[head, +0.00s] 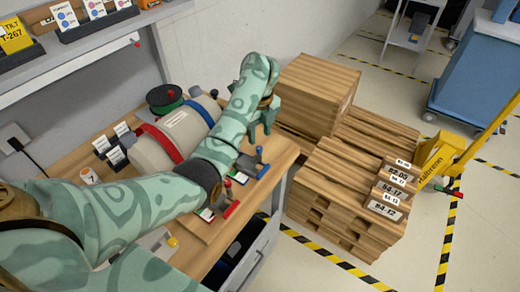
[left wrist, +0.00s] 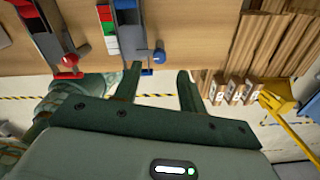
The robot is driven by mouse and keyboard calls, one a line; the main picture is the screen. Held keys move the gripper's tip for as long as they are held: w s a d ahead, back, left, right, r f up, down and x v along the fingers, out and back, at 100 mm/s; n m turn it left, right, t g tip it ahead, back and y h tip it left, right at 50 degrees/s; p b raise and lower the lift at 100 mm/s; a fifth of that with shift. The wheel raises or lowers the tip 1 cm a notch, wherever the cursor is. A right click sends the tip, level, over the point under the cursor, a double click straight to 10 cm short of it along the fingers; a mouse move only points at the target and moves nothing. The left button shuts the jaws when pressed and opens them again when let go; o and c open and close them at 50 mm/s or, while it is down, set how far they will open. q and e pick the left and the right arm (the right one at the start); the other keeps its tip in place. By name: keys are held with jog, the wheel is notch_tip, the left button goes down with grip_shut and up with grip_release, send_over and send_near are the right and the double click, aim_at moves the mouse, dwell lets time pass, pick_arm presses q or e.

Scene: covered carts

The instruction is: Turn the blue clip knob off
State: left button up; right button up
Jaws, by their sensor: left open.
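The blue clip knob (head: 262,162) stands near the right front edge of the wooden bench, beside a small label strip. In the left wrist view its blue ball end (left wrist: 160,56) is just beyond the fingertips, on a grey clip body (left wrist: 130,32). My left gripper (head: 261,130) is at the end of the patterned arm, close behind the knob in the head view. In the left wrist view its two fingers (left wrist: 158,76) are apart with nothing held between them. Contact with the knob does not show. My right gripper is not in view.
A red clip knob (head: 231,208) stands nearby on the bench (head: 283,152); it also shows in the left wrist view (left wrist: 70,60). A large grey cylinder (head: 160,150) with red and blue bands lies behind my arm. Stacked wooden pallets (head: 340,175) stand right of the bench.

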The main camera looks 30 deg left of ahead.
aim_at(259, 148)
pick_arm(q)
notch_tip(259, 148, down, 5)
jog(key=shift+f+b, duration=0.1)
jog(key=shift+b, duration=0.6)
grip_shut()
